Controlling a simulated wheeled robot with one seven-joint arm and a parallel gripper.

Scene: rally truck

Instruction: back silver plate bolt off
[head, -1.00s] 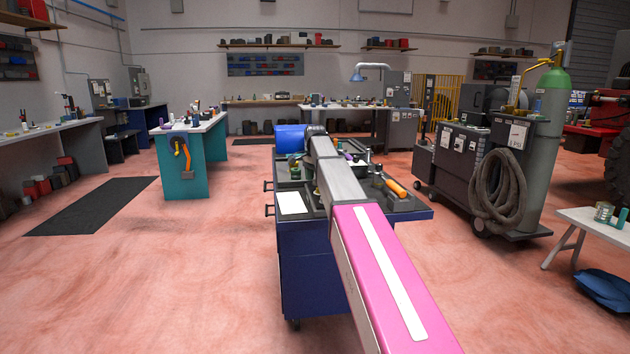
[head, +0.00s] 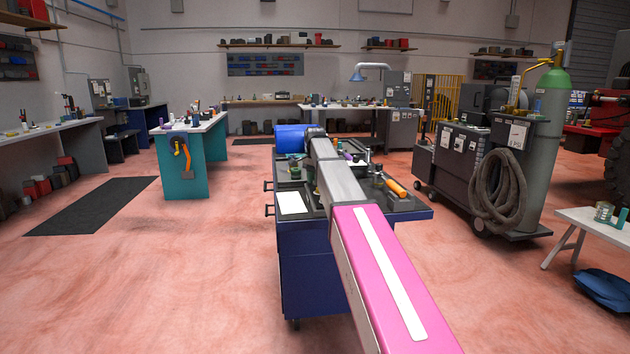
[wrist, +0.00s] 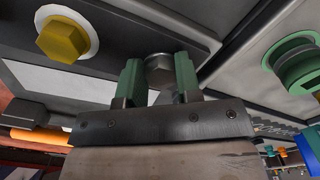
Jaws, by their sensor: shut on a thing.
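In the wrist view, a silver hex bolt (wrist: 159,68) sits between the two green fingers of my gripper (wrist: 158,83). The fingers are shut on it, one on each side. The bolt is at a dark grey plate edge (wrist: 190,38); whether it is still seated there I cannot tell. A yellow hex bolt (wrist: 62,40) on a white round washer is at the upper left. A green round bolt or knob (wrist: 296,64) is at the right. In the head view, my arm hides the gripper and the silver bolt over the blue tool cart (head: 318,270).
An orange cylinder (head: 396,188) lies on the cart's right side, and a blue cylinder (head: 290,139) is at its back. A welding cart with a green gas bottle (head: 549,120) stands to the right. A teal-sided bench (head: 180,170) is at the left.

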